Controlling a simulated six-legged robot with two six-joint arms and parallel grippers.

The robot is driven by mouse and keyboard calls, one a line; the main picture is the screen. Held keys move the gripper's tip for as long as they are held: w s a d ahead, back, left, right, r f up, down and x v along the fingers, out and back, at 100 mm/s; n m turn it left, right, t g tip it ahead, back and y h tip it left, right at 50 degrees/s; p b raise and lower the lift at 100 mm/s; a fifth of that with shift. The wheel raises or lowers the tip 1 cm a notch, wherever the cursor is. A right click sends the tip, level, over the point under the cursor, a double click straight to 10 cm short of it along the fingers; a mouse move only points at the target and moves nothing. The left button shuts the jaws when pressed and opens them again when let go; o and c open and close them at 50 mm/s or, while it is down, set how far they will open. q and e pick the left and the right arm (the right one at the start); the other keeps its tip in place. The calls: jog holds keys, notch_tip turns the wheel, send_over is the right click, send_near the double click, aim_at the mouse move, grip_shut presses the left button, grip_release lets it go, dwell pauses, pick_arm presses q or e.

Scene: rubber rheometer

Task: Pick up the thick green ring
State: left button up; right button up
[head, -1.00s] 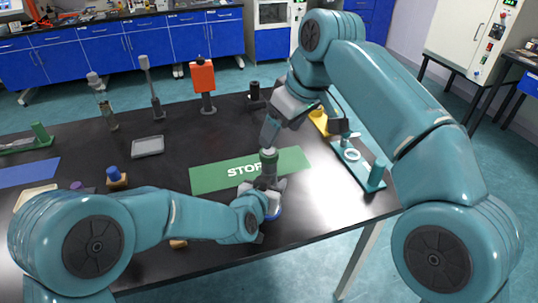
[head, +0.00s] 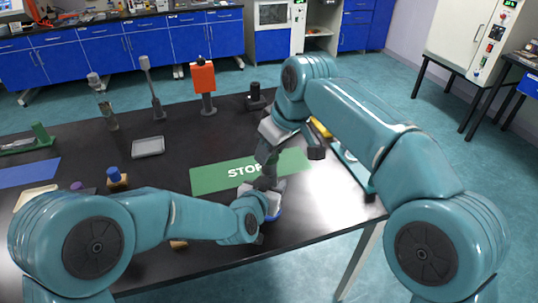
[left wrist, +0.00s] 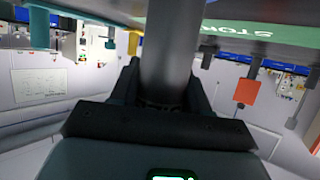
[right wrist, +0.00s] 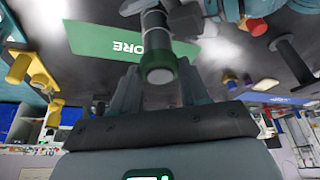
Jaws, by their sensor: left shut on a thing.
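A thick dark green ring (right wrist: 160,72) sits around the near end of a grey and black cylinder (right wrist: 156,42) in the right wrist view. My right gripper (head: 266,164) is open, with its fingers apart on either side of the ringed end; I cannot tell whether they touch it. In the head view this arm hides the ring. My left gripper (head: 266,190) is shut on the dark cylinder, which rises between its fingers in the left wrist view (left wrist: 170,45). It holds the cylinder near the table's front edge.
The green STORE mat (head: 212,179) lies just behind the grippers. A teal stand (head: 352,166) is to the right, partly hidden by my right arm. A grey tray (head: 148,147), a blue-topped piece (head: 115,179) and an orange-headed stand (head: 204,84) stand left and behind.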

jog(key=shift+c, duration=0.3)
jog(key=shift+r, duration=0.1)
jog(key=shift+r, duration=1.5)
jog(key=shift+s+d+r, duration=0.1)
jog(key=shift+d+r, duration=0.05)
jog(key=shift+r, duration=0.1)
jog(key=s+d, duration=1.2)
jog(key=shift+s+d+r, duration=0.1)
jog(key=shift+d+r, duration=0.1)
jog(key=shift+r, duration=1.05)
jog(key=shift+s+d+r, duration=0.1)
jog(key=shift+d+r, duration=0.1)
jog(key=shift+r, duration=1)
